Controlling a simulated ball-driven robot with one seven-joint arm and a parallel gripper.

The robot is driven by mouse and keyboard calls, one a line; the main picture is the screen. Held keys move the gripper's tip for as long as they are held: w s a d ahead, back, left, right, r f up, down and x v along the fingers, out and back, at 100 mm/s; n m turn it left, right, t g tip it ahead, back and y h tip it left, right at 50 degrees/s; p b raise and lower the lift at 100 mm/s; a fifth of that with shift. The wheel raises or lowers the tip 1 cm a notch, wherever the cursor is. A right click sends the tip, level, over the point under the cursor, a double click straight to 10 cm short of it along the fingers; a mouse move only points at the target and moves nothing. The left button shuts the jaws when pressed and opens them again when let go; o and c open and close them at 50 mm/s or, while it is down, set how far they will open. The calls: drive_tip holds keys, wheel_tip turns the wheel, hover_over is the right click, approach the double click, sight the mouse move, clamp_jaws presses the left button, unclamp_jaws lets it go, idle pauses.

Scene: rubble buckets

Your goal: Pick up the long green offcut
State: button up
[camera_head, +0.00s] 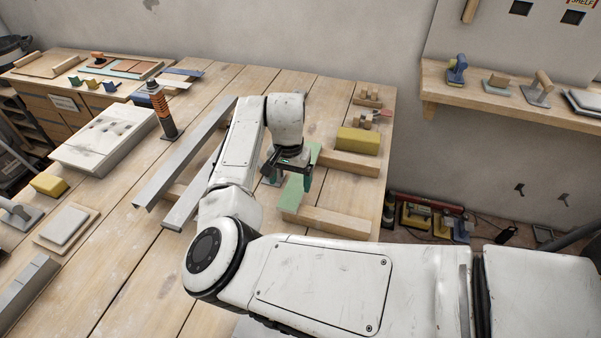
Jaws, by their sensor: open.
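The long green offcut (291,196) is a flat strip that runs away from me across two pale wooden blocks. Its near end lies on the near wooden block (335,222), and its far part shows by the far wooden block (352,164). My gripper (289,181) points down over the middle of the offcut. Its fingers are apart, one on the left and one on the right of the strip. The gripper hides the offcut's middle, so I cannot tell whether the fingers touch it.
Two long grey metal profiles (180,160) lie just left of my gripper. A yellow block (358,140) sits on the right, near the far wooden block. A striped orange and black post (162,108) stands at the left. A wall shelf (510,100) holds tools.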

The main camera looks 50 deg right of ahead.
sight(293, 192)
drive_tip(key=f, duration=0.2)
drive_tip(key=d+f+p, duration=0.1)
drive_tip(key=f, duration=0.2)
drive_tip(key=shift+d, duration=0.1)
drive_tip(key=c, duration=1.2)
